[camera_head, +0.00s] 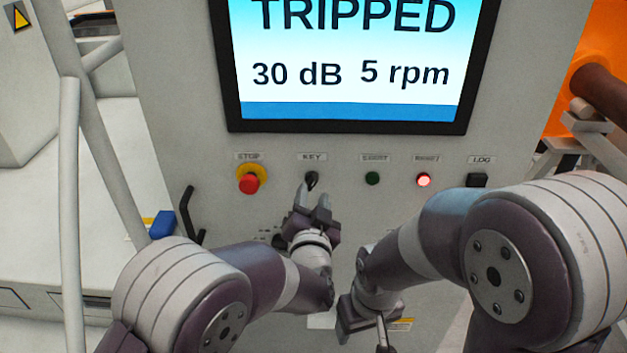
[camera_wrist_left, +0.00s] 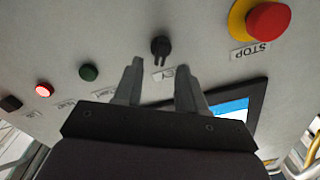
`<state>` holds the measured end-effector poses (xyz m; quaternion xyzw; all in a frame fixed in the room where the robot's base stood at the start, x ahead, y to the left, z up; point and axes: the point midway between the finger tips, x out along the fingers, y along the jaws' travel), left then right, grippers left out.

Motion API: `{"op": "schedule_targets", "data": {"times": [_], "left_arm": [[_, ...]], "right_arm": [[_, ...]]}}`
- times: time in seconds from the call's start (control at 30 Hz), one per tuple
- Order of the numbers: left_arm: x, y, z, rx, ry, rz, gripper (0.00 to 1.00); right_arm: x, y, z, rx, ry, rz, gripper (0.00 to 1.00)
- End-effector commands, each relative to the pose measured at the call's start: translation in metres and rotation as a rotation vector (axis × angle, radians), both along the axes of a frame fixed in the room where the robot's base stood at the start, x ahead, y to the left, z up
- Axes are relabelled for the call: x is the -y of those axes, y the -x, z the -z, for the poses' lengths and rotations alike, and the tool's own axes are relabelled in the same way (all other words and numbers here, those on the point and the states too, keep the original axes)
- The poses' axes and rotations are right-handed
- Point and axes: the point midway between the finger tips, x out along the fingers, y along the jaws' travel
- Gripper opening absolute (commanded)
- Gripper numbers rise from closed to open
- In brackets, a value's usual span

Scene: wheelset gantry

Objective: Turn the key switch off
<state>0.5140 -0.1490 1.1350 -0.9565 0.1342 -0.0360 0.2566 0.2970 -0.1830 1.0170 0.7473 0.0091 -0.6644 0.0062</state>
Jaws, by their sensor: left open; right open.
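The key switch (camera_head: 312,179) is a small black knob under the KEY label on the grey panel. It also shows in the left wrist view (camera_wrist_left: 160,47), just beyond and roughly midway between my left fingertips. My left gripper (camera_head: 313,198) is open just below the key switch and points up at it. In the left wrist view the two fingers of the left gripper (camera_wrist_left: 158,70) stand apart with nothing between them. I cannot tell any contact with the key. My right gripper (camera_head: 367,333) is open, low on the panel's front, away from the key.
A red STOP button (camera_head: 249,183) on a yellow ring is left of the key. A green button (camera_head: 372,178), a lit red button (camera_head: 423,180) and a black LOG button (camera_head: 477,180) lie to the right. The screen (camera_head: 350,75) above reads TRIPPED. A black handle (camera_head: 188,215) sticks out at left.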

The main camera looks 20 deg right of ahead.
Motion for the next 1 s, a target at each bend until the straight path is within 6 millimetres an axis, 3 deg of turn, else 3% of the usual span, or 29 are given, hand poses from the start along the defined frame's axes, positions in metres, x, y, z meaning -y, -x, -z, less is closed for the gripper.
{"op": "schedule_targets", "data": {"times": [0.1,0.23,0.6,0.73,1.0], "left_arm": [[0.006,-0.024,-0.002,-0.001,0.0,-0.002,0.4],[0.011,-0.04,-0.001,-0.001,0.0,0.0,0.4],[0.013,-0.047,0.0,-0.001,0.0,0.002,0.4],[0.013,-0.046,0.0,-0.001,0.0,0.002,0.0],[0.013,-0.046,0.001,-0.006,0.015,0.001,0.0]], "right_arm": [[0.0,0.0,-0.008,0.0,0.0,0.0,0.69],[0.0,0.0,-0.011,0.0,0.0,0.0,0.69],[0.0,0.0,-0.012,0.0,0.0,0.0,0.69],[0.0,0.0,-0.012,0.0,0.0,0.0,0.69],[0.0,0.0,-0.008,0.0,0.0,0.0,0.69]]}}
